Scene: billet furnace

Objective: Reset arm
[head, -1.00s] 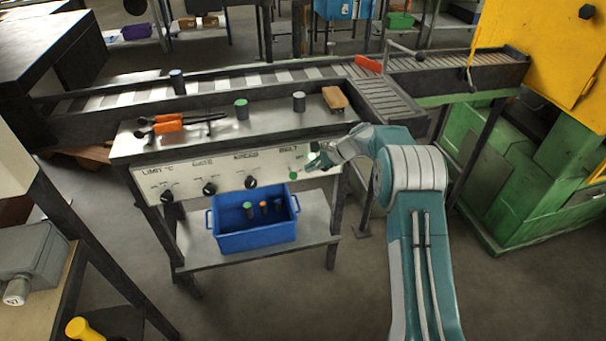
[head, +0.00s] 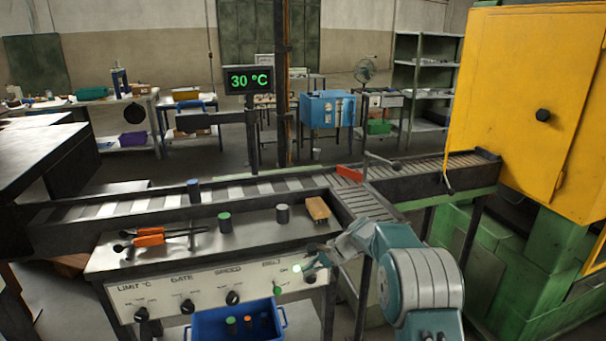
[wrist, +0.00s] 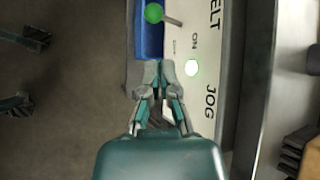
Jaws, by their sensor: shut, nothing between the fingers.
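My gripper (head: 318,262) is at the right end of the control panel (head: 215,287) on the front of the steel bench. In the wrist view my gripper (wrist: 160,72) has its fingers drawn together with nothing held, close to the panel face. A green-knobbed lever (wrist: 154,13) under the BELT label is just beyond the fingertips; its knob also shows in the head view (head: 277,289). A round lamp (wrist: 192,67) beside the ON mark is lit pale green. I cannot tell whether the fingers touch the panel.
A blue bin (head: 213,327) with small cylinders is below the panel. Tongs (head: 150,240), several cylinders and a tan block (head: 317,208) lie on the bench top. A roller conveyor (head: 150,207) runs behind, toward the yellow furnace (head: 520,110). A display (head: 248,80) reads 30 °C.

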